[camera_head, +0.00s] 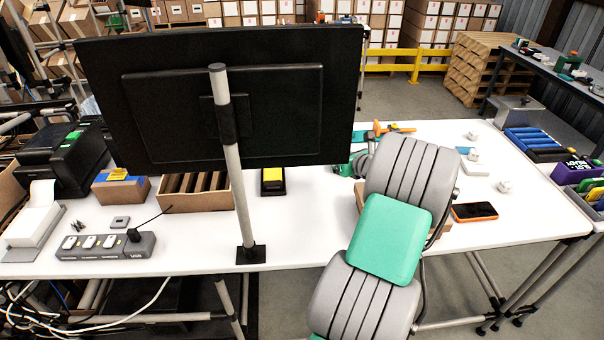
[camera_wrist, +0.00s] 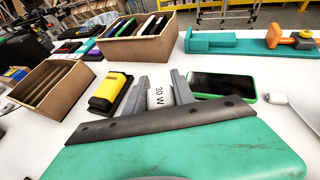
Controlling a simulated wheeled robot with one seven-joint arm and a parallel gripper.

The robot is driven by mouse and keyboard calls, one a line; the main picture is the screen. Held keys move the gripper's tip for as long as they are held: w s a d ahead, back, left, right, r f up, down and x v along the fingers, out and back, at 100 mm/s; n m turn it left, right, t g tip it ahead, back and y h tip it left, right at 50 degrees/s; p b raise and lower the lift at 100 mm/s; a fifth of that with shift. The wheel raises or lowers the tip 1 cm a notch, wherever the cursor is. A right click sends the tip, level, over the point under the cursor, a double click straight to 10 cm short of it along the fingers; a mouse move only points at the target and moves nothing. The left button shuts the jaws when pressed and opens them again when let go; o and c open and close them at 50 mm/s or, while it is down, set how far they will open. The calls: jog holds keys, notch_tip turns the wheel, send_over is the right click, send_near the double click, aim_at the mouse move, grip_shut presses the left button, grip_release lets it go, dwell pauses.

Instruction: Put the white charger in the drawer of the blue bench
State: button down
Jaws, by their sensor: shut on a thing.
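My gripper (camera_wrist: 160,92) is shut on a white charger (camera_wrist: 160,97) marked "30 W", seen end-on between the two grey fingers in the wrist view. It is over the white table, but I cannot tell whether the charger touches the tabletop. In the head view my own arm hides the gripper and the held charger. A bench with a dark bluish top (camera_head: 578,82) stands at the far right of the head view. I cannot make out a drawer on it, nor tell for sure that it is the blue bench.
The white table (camera_head: 330,215) carries a large black monitor (camera_head: 220,95) on a pole. Near the gripper are a yellow-black device (camera_wrist: 110,92), a green-edged phone (camera_wrist: 222,86) and an open carton (camera_wrist: 138,45). Small white blocks (camera_head: 504,186) and an orange phone (camera_head: 474,212) lie to the right.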

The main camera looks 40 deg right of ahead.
jog(key=p, duration=0.1)
send_over(310, 182)
notch_tip(310, 182, down, 8)
jog(key=shift+a+r, duration=0.1)
jog(key=shift+a, duration=0.05)
jog(key=shift+f+p, duration=0.3)
jog(key=shift+f, duration=1.35)
jog(key=c, duration=1.1)
grip_release()
jog(key=shift+r, duration=0.1)
jog(key=shift+o, duration=0.2)
